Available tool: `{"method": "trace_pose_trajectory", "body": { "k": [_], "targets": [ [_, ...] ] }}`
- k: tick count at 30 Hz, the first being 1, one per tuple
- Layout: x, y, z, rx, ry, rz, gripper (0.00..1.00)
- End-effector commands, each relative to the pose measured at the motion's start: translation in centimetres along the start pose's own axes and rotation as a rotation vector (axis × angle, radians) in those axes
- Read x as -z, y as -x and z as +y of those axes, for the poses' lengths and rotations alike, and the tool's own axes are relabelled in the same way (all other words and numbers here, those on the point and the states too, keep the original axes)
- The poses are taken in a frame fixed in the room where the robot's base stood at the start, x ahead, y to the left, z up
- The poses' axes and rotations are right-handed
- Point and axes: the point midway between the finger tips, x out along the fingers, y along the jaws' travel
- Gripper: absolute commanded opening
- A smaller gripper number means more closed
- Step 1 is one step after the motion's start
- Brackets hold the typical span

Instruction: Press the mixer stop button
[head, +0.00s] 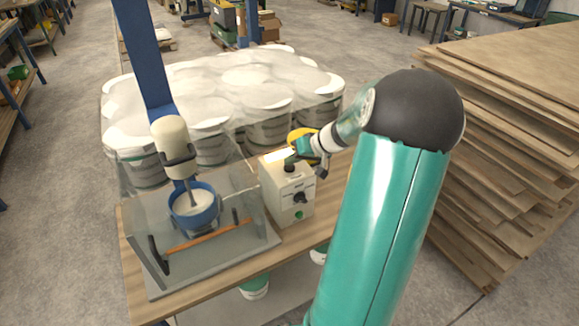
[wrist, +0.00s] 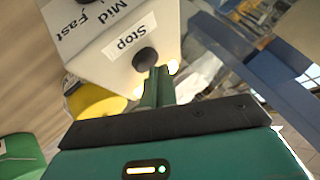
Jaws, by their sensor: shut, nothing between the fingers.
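The white mixer control box (head: 285,188) stands on the wooden bench, right of the mixer (head: 173,145). In the wrist view, the box (wrist: 165,22) carries labels reading Stop, Mid and Fast. The round dark stop button (wrist: 145,60) is just beside the Stop label. My gripper (wrist: 162,74) is shut, its green fingertips right beside the button in the picture. I cannot tell whether they touch it. In the head view, my gripper (head: 298,150) is at the top of the box, by a dark knob there. A dark knob and a green button show on the box's front.
A blue bowl (head: 196,207) sits under the mixer inside a clear-walled tray (head: 215,267). Several wrapped white buckets (head: 225,90) stand behind. A yellow round thing (wrist: 96,104) is close beside the box. Stacked wooden boards (head: 505,150) fill the right.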

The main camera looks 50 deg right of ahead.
Motion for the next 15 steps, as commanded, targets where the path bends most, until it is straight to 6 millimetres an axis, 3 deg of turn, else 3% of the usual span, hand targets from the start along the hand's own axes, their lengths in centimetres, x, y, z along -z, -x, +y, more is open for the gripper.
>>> {"method": "trace_pose_trajectory", "body": {
  "k": [15],
  "targets": [
    [-0.22, -0.32, 0.2, 0.001, 0.0, 0.0, 0.0]
  ]
}}
